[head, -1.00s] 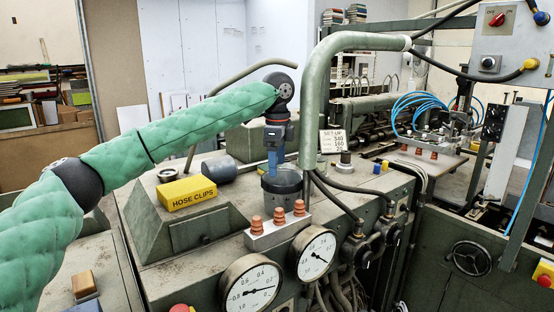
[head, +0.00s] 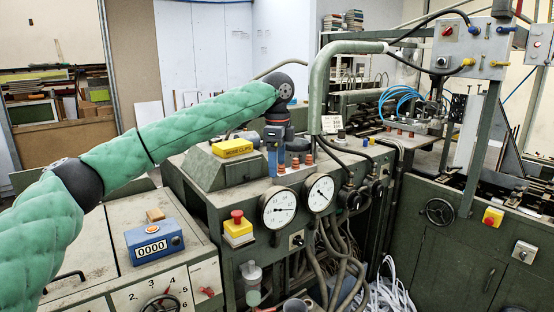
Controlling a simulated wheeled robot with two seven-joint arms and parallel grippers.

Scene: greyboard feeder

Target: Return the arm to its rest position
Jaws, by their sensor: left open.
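My left arm, in a green quilted sleeve, comes in from the left of the head view and reaches forward. Its gripper (head: 276,162) hangs pointing down, with blue fingers, open, and nothing shows between them. In the picture it overlaps the front top edge of the grey-green machine (head: 213,190), just above the left pressure gauge (head: 277,209) and beside the brown ribbed knobs (head: 309,159). The gap between gripper and machine is hard to judge. My right gripper is not in view.
A yellow HOSE CLIPS box (head: 232,148) lies on the machine. A red stop button (head: 237,215) projects from the front. Hoses and cables (head: 333,262) hang below. A thick pipe (head: 319,85) rises beside the gripper.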

